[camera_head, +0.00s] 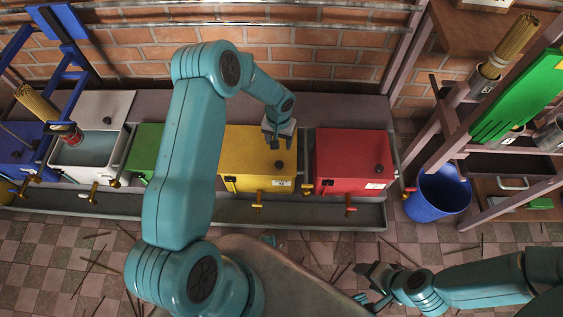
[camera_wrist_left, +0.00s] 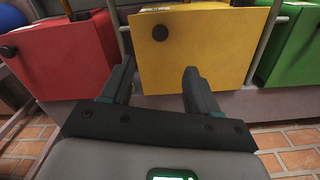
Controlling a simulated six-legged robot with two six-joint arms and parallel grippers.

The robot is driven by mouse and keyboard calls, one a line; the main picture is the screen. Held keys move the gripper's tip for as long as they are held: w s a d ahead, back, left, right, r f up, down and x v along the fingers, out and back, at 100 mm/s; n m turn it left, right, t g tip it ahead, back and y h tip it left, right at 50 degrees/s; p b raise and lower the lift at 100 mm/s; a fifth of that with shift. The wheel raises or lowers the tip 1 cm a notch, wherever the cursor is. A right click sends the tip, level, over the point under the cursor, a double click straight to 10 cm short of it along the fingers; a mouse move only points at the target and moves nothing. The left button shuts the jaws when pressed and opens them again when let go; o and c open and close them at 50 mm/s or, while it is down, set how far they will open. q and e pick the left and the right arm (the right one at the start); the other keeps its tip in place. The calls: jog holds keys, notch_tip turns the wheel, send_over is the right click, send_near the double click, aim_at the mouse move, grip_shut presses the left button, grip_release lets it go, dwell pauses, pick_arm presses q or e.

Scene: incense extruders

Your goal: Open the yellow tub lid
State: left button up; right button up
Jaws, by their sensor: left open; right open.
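The yellow tub (camera_head: 247,172) stands between a green and a red tub, its lid (camera_head: 245,148) lying flat and shut with a round black knob (camera_head: 279,165) on top. My left gripper (camera_head: 278,143) is over the lid's back right part, behind the knob. The left wrist view shows this gripper (camera_wrist_left: 158,75) open and empty, with the yellow lid (camera_wrist_left: 205,45) and knob (camera_wrist_left: 160,33) beyond its fingertips. My right gripper (camera_head: 368,285) is open and empty over the floor at lower right.
The red tub (camera_head: 352,158) is close on the right, and the green tub (camera_head: 146,145) is on the left. A brick wall (camera_head: 330,50) is behind. A blue bucket (camera_head: 438,195) and a wooden rack (camera_head: 470,150) stand at the right. Sticks lie on the tiled floor.

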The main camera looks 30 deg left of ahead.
aim_at(279, 164)
pick_arm(q)
notch_tip(279, 164, down, 15)
jog(key=b, duration=0.2)
jog(key=shift+r+b, duration=0.1)
jog(key=shift+b, duration=0.25)
grip_shut()
